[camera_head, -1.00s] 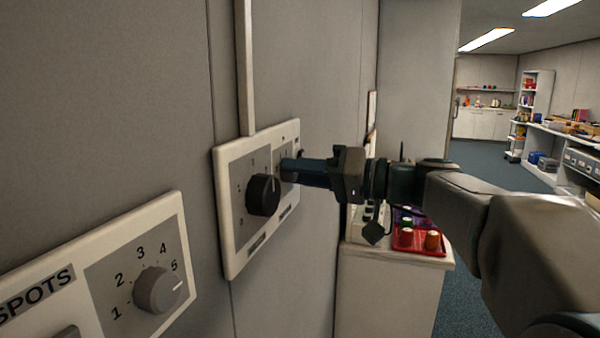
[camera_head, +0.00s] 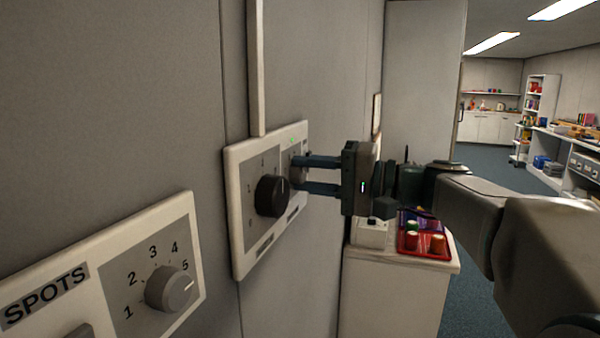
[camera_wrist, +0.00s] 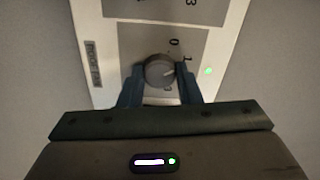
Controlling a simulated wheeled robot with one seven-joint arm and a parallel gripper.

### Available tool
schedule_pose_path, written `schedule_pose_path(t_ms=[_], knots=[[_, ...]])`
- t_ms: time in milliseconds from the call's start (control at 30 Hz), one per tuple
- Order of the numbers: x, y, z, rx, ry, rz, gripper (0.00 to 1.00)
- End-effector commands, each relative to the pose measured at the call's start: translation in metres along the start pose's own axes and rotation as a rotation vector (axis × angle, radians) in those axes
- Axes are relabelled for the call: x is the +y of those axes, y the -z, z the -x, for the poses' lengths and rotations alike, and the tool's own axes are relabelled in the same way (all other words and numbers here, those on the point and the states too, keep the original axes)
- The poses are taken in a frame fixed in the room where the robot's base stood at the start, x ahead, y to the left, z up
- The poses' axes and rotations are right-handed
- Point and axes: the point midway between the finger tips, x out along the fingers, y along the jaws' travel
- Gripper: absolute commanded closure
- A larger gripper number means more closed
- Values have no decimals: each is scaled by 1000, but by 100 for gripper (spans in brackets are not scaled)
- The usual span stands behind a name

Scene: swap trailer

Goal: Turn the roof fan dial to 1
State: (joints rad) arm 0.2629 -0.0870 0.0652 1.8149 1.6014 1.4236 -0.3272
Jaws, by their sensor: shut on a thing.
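The wall plate (camera_head: 240,235) carries a black dial (camera_head: 271,196) on its near side and a grey dial (camera_head: 298,168) on its far side. My gripper (camera_head: 302,173) is shut on the grey dial, with one finger above the other in the head view. In the wrist view the grey dial (camera_wrist: 158,71) sits between both fingers. Its white pointer mark points to the right there, close to the printed 1; the exact setting is hard to tell. A green light (camera_wrist: 208,71) glows on the plate near the 1.
A nearer SPOTS plate (camera_head: 95,275) has a grey dial (camera_head: 170,288) numbered 1 to 5. A vertical conduit (camera_head: 257,70) rises above the far plate. Beyond stands a white counter (camera_head: 395,290) with a red tray (camera_head: 425,253). Open floor lies to the right.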

Motion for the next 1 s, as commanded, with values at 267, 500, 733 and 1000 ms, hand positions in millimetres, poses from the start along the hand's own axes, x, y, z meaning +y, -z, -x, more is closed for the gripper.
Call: schedule_pose_path(t_ms=[267,500,733,1000], knots=[[5,2,3,7,-9,-133,92],[6,2,3,8,-9,-172,92],[6,2,3,9,-9,-175,92],[5,2,2,6,-7,-173,48]])
